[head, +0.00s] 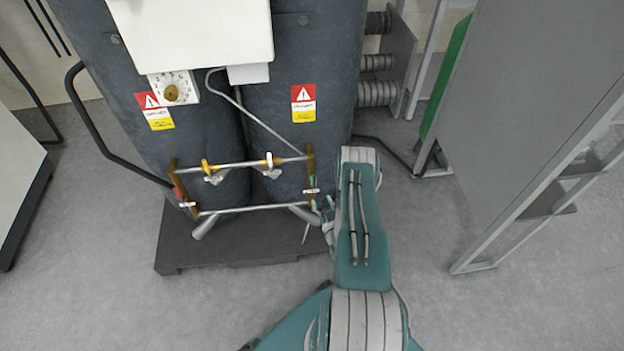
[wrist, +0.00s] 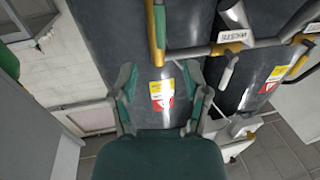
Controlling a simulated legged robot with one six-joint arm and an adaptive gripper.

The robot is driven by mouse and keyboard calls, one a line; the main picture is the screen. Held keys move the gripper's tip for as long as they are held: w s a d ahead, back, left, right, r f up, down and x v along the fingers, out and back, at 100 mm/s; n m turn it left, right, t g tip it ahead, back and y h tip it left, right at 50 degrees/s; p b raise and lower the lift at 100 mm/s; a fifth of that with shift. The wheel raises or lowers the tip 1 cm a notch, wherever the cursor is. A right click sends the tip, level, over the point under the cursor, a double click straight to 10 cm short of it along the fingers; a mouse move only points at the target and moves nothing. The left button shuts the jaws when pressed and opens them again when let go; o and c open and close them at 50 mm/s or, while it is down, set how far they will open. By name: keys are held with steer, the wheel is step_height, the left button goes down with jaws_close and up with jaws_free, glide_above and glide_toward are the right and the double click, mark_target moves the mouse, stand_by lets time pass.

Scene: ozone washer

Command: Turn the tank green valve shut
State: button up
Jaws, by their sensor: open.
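Two dark grey tanks (head: 290,60) stand with a pipe frame on their front. In the head view a small green handle (head: 312,183), apparently the green valve, sits on the right brass upright of that frame. My gripper (wrist: 160,80) is open and empty in the wrist view, its two fingers spread in front of a tank with a warning label behind the gap. A brass pipe (wrist: 157,35) shows just beyond the fingertips. In the head view my arm partly hides the gripper, close to the right upright's lower end.
A red handle (head: 178,193) is on the left upright. Horizontal pipes (head: 250,209) cross between the uprights. The tanks stand on a dark base (head: 215,256). A grey panel on a metal frame (head: 530,110) stands at right. Floor (head: 110,300) is clear at front left.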

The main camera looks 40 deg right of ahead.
mark_target(313, 181)
steer(key=x, duration=1)
steer(key=shift+w+d, duration=0.2)
steer(key=shift+w, duration=0.1)
jaws_close()
